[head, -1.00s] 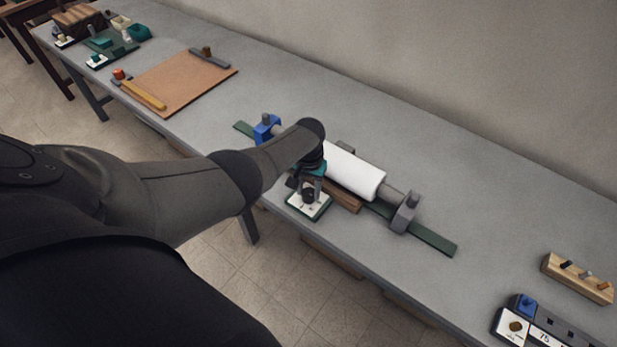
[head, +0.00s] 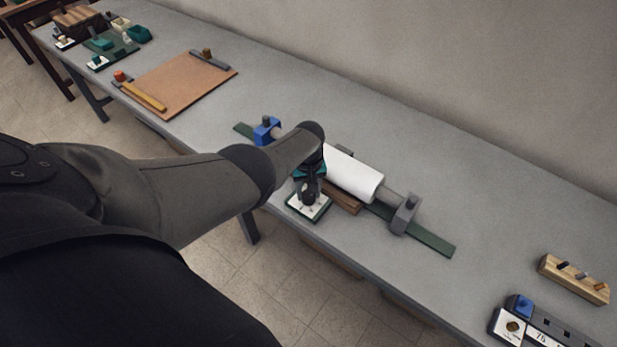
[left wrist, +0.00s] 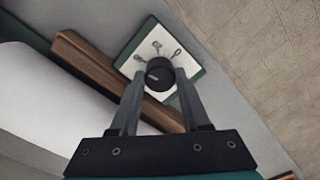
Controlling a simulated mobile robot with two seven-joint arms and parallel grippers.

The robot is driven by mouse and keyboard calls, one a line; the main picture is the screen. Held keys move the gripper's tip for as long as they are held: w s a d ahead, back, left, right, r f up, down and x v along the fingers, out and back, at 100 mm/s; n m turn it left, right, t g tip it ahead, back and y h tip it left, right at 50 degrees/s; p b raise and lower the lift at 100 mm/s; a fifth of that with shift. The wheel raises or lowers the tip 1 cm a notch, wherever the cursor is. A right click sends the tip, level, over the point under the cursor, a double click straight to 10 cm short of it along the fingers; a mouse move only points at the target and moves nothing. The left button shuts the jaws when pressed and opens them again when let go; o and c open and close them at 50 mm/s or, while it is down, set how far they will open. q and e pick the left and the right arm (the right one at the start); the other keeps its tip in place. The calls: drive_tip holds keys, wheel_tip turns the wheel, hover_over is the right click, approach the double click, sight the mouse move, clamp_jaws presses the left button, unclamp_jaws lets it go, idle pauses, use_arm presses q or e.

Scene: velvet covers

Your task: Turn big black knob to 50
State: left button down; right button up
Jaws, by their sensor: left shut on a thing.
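The big black knob (left wrist: 160,73) sits on a square white dial plate (left wrist: 150,50) with a green edge. In the head view the plate (head: 321,209) lies at the bench's front edge, and the knob (head: 308,197) is partly covered by my gripper. My left gripper (head: 309,184) points down over it. In the left wrist view its two fingers (left wrist: 160,84) are shut on the knob, one on each side. A pale pointer line shows on the knob's top. Several marks ring the knob, but their numbers are too small to read. My right gripper is not in view.
A white roller (head: 353,174) between a blue end block (head: 266,130) and a grey one (head: 404,214) stands just behind the dial. A wooden strip (head: 344,201) runs beside it. A brown board (head: 180,85) lies left; a wooden peg block (head: 574,279) stands right.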

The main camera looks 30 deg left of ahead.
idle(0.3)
use_arm(q)
drive_tip(key=shift+c, duration=1.9)
unclamp_jaws()
drive_tip(key=shift+r+p, duration=0.55)
drive_tip(key=shift+r, duration=0.05)
wheel_tip(320, 180, up, 14)
drive_tip(key=p, duration=0.8)
